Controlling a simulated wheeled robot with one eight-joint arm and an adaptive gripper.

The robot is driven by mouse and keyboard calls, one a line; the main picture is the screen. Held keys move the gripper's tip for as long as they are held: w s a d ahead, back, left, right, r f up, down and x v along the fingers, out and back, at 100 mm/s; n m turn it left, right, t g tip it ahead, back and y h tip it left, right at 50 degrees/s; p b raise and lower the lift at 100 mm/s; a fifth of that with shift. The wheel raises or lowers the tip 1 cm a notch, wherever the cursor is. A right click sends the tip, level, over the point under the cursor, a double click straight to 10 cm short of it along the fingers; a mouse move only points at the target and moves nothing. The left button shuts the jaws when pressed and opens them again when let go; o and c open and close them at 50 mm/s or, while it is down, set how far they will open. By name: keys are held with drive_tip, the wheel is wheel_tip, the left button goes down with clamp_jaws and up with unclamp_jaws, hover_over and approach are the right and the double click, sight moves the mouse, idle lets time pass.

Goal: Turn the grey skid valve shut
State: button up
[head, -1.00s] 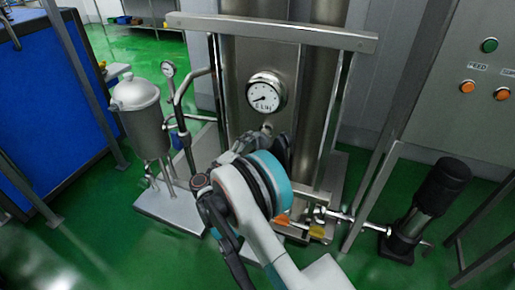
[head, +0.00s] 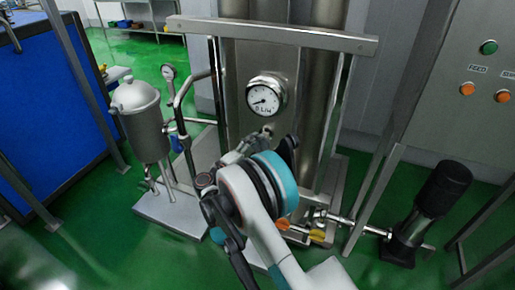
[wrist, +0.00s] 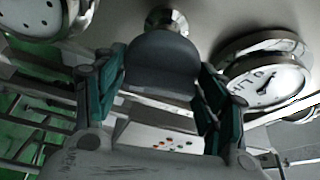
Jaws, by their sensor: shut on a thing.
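The grey skid valve (wrist: 160,64) shows in the wrist view as a rounded dark grey handle on a metal stem, set on the steel skid panel. My gripper (wrist: 160,88) has one teal-padded finger on each side of the handle and is shut on it. In the head view my gripper (head: 243,147) is at the panel below the dial gauge (head: 266,98). My wrist and the fingers hide most of the valve there, so its turn angle cannot be read. The gauge also shows at the right in the wrist view (wrist: 268,84).
An orange handle (head: 282,225) and a yellow handle (head: 318,236) sit low on the skid. A steel filter vessel (head: 142,118) stands left, a black pump (head: 428,215) right. A steel crossbar (head: 275,32) spans above. Green floor is open at the lower left.

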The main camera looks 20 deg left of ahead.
drive_tip(key=m+g, duration=0.1)
drive_tip(key=m, duration=0.1)
drive_tip(key=m+y+p, duration=0.1)
drive_tip(key=m, duration=0.2)
drive_tip(key=shift+g, duration=0.4)
drive_tip(key=m+y, duration=0.1)
drive_tip(key=m, duration=0.1)
drive_tip(key=m+g+y, duration=0.1)
drive_tip(key=m, duration=0.2)
drive_tip(key=shift+d+y+p, duration=0.1)
drive_tip(key=shift+y+p, duration=0.2)
drive_tip(key=shift+p, duration=0.05)
drive_tip(key=m+y, duration=0.2)
drive_tip(key=m, duration=0.1)
drive_tip(key=shift+g, duration=0.3)
drive_tip(key=shift+m+y, duration=0.9)
drive_tip(key=shift+m, duration=0.3)
drive_tip(key=o, duration=0.9)
drive_tip(key=shift+w, duration=0.1)
drive_tip(key=shift+c, duration=0.2)
